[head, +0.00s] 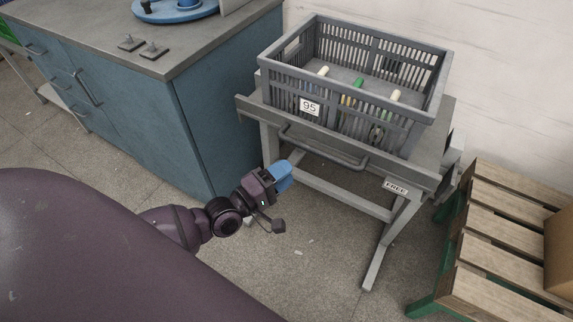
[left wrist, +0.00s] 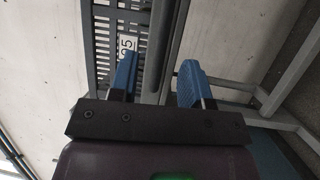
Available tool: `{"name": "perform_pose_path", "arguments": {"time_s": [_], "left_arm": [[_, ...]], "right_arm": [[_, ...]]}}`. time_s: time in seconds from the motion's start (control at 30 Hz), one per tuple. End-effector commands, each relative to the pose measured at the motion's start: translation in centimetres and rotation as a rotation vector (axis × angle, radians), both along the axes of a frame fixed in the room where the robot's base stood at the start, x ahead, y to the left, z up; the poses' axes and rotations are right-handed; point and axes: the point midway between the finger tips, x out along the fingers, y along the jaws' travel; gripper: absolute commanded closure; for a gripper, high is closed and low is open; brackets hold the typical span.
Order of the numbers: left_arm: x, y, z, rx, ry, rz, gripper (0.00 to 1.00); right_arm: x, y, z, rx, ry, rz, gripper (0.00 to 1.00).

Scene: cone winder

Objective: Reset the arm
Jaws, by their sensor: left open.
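My left gripper (head: 284,172) has blue fingers and hangs in front of the grey stand (head: 330,172), below the crate. In the left wrist view the two blue fingers (left wrist: 158,78) are apart with nothing between them. My left arm comes in from the lower left of the head view. My right gripper does not show in either view.
A grey slatted crate (head: 283,80) labelled 95 sits on the stand and holds several cones or tubes. A blue cabinet (head: 215,115) with a grey worktop stands at left. Speckled floor (head: 325,285) is open in front.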

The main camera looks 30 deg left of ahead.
Motion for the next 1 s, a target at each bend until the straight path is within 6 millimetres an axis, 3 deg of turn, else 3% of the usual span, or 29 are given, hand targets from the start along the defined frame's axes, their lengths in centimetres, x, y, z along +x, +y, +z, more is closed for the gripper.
{"name": "perform_pose_path", "arguments": {"time_s": [0.37,0.53,0.77,0.87,1.0], "left_arm": [[0.0,0.0,0.0,0.004,-0.001,0.0,0.56],[0.0,-0.2,-0.5,0.125,-0.015,-0.003,0.56],[-0.4,-2.1,-1.6,0.703,-0.11,-0.084,0.56],[-1.7,-2.3,-1.3,0.982,-0.148,-0.104,0.56],[-5.0,-1.4,-0.8,1.368,-0.146,-0.124,0.56]], "right_arm": [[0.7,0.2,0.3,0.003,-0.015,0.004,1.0],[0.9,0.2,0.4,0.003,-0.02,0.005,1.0],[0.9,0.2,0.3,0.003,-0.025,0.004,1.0],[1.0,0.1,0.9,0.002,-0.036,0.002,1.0],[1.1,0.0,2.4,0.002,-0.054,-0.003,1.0]]}}
